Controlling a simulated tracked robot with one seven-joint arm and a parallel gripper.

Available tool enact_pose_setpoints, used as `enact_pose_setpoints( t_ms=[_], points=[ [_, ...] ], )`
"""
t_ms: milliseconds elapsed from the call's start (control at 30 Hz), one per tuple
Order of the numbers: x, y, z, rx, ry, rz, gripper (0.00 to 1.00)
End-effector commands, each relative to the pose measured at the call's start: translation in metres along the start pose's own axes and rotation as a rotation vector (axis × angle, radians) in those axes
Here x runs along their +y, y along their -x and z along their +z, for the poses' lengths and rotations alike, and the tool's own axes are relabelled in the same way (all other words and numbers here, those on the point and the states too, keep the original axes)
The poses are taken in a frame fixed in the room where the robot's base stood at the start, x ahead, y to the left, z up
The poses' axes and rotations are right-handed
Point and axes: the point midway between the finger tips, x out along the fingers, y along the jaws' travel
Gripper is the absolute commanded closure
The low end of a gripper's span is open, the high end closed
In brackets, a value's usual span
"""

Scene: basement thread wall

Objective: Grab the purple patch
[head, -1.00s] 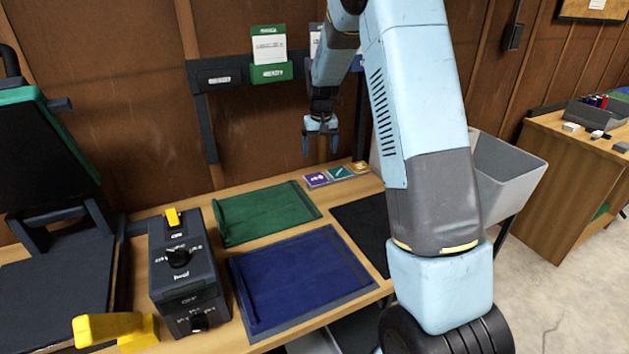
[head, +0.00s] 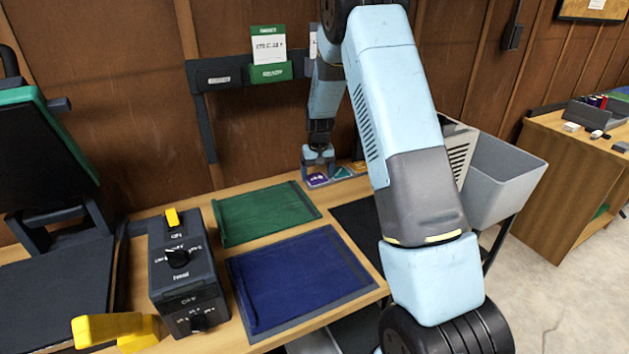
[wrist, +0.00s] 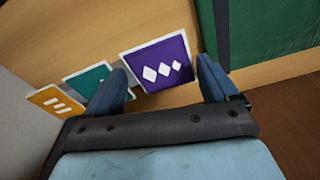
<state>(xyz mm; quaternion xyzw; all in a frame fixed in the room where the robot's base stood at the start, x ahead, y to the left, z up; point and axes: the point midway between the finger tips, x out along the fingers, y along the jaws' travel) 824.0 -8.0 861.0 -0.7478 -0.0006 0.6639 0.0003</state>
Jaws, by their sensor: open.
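The purple patch (head: 317,180) lies on the wooden bench near the back wall, at the left end of a short row of patches. In the wrist view the purple patch (wrist: 157,64) is a square with a white border and white diamond marks. My gripper (head: 318,171) is low over it. In the wrist view my open gripper (wrist: 164,82) has one blue finger on each side of the purple patch, with nothing held. The left finger partly covers the teal patch (wrist: 88,80) beside it. I cannot tell whether the fingertips touch the bench.
An orange patch (wrist: 55,101) lies beyond the teal one. A green mat (head: 266,213) and a blue mat (head: 298,277) lie on the bench. A dark control box (head: 184,272) stands left of them. A grey bin (head: 503,180) stands at the right.

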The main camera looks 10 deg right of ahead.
Motion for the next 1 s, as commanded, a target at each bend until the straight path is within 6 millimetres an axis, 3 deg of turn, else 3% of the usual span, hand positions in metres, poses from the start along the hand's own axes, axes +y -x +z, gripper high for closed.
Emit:
enact_pose_setpoints(
  t_ms=[200,633,1000],
  points=[
    [-0.0001,-0.0006,-0.0003,0.001,0.000,0.000,0.14],
    [0.0001,-0.0004,-0.0002,0.001,0.000,0.000,0.55],
    [-0.0001,0.0080,-0.0017,0.003,0.000,0.000,0.56]
  ],
)
